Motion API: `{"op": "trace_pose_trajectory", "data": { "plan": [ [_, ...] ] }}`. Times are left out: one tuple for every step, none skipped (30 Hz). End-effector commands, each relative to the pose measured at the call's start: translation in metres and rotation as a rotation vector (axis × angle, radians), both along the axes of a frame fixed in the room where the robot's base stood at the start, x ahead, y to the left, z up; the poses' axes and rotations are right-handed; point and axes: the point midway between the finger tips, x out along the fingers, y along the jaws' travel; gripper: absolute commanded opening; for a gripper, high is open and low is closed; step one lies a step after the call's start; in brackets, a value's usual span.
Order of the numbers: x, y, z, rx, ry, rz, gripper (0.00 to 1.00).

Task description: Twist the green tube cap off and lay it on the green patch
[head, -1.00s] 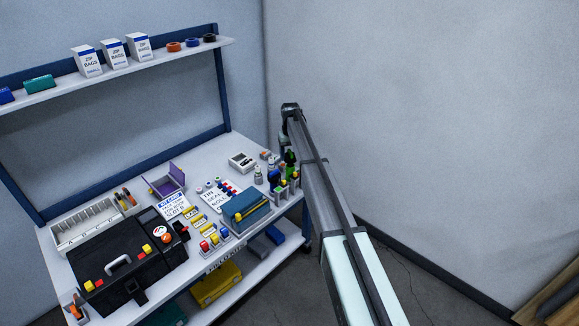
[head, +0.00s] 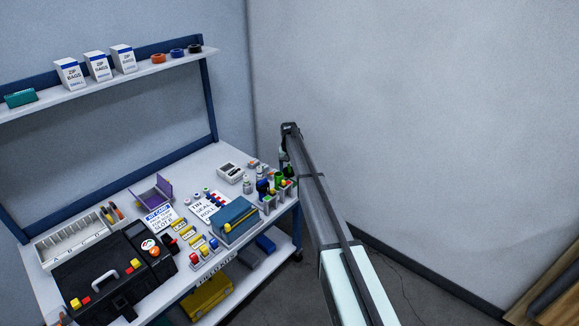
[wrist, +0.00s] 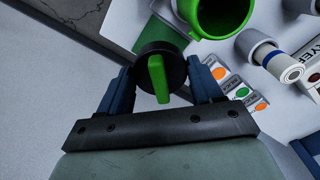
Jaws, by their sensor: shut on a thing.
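In the wrist view, my gripper (wrist: 160,92) is shut on a round black cap with a raised green bar (wrist: 157,78) across its top. The open green tube (wrist: 222,14) stands apart from the cap at the upper right, its dark inside showing. The green patch (wrist: 152,36) lies on the white bench top beyond the cap and is partly hidden by it. I cannot tell the cap's height above the bench. In the head view, my gripper is small beside the bench's right end, and the cap is not clear there.
In the wrist view, a white tube with a blue band (wrist: 268,55) and labels with orange and green dots (wrist: 220,73) lie right of the cap. The bench edge is close on the left. In the head view, a blue case (head: 235,216) sits left of the crowded tubes.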

Motion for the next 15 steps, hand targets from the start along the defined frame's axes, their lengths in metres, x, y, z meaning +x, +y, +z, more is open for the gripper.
{"op": "trace_pose_trajectory", "data": {
  "plan": [
    [0.000,0.000,-0.002,0.000,0.000,0.001,0.34],
    [0.000,0.000,-0.003,0.000,0.000,0.001,0.34],
    [0.000,0.000,-0.004,0.000,0.000,0.001,0.34],
    [0.000,0.000,-0.005,0.000,0.000,0.001,0.34],
    [0.000,0.000,-0.006,0.000,0.000,0.001,0.34],
    [0.000,0.000,-0.008,0.000,0.000,0.001,0.34],
    [0.000,0.000,-0.010,0.000,0.000,0.001,0.34],
    [0.000,0.000,-0.012,0.000,0.000,0.001,0.34],
    [0.000,0.000,-0.015,0.000,0.000,0.001,0.34],
    [0.000,0.000,-0.017,0.000,0.000,0.001,0.34],
    [0.000,0.000,-0.020,0.000,0.000,0.001,0.34],
    [0.000,0.000,-0.024,0.000,0.000,0.001,0.34],
    [0.000,0.000,-0.026,0.000,0.000,0.001,0.34],
    [0.000,0.000,-0.029,0.000,0.000,0.001,0.34],
    [0.000,0.000,-0.033,0.000,0.000,0.001,0.34]
  ]
}}
